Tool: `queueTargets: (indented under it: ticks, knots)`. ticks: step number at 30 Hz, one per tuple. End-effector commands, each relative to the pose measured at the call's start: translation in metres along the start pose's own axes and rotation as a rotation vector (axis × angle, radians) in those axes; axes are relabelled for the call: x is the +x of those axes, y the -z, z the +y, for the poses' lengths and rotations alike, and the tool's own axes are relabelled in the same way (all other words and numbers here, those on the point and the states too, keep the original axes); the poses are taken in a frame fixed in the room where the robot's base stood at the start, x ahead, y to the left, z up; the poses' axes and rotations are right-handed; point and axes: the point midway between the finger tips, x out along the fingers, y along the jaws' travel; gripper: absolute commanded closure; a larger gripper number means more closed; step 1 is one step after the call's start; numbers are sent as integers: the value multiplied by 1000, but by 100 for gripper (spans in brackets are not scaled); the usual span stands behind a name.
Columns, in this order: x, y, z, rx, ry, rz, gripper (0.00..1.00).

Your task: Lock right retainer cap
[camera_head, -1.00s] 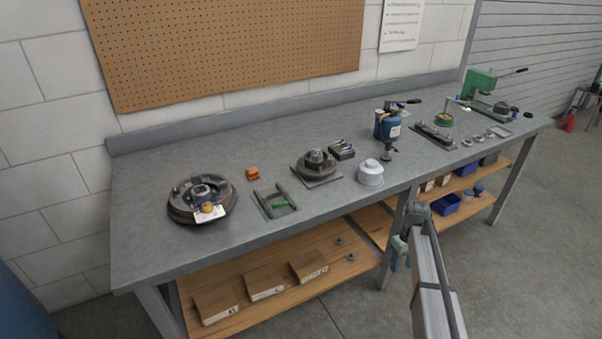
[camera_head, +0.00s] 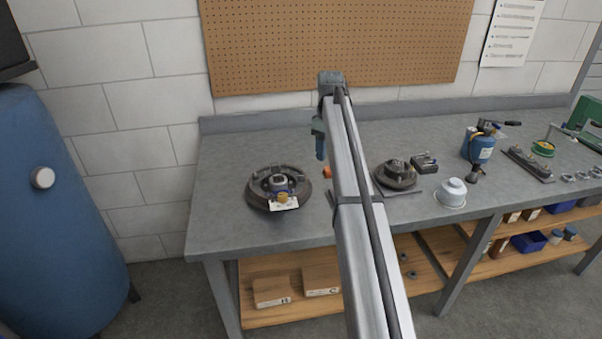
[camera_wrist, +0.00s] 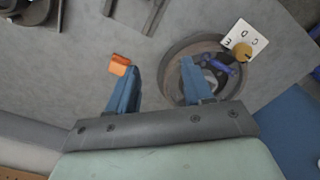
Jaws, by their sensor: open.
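A dark round hub assembly (camera_head: 253,196) sits on the left part of the bench, with a light metal centre, a brass-coloured knob (camera_head: 283,197) and a white card (camera_head: 287,206) at its front. In the wrist view the assembly (camera_wrist: 171,83) lies behind my right-hand finger, with the brass knob (camera_wrist: 242,49) and lettered card (camera_wrist: 236,34) beside blue parts. I cannot tell which part is the right retainer cap. My gripper (camera_head: 319,146) is above the bench, right of the assembly. In the wrist view its blue fingers (camera_wrist: 160,70) are apart with nothing between them.
A small orange block (camera_head: 327,172) lies under my gripper and shows near the left finger in the wrist view (camera_wrist: 119,65). A second round assembly (camera_head: 396,178), a white pot (camera_head: 451,194) and a blue canister (camera_head: 477,148) stand farther right. A blue tank (camera_head: 60,200) stands left of the bench.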

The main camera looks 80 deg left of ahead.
Motion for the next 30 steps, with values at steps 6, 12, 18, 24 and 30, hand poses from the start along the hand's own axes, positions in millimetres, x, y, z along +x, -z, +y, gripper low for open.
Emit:
queueTargets:
  ticks: [6,12,18,24,30]
  knots:
    - [-34,59,-35,-102,-2,1,49]
    - [-33,68,-43,-122,-1,1,49]
    - [-4,67,-43,-120,-1,0,49]
    - [31,67,-43,-120,-1,0,49]
    - [64,67,-42,-119,-1,0,49]
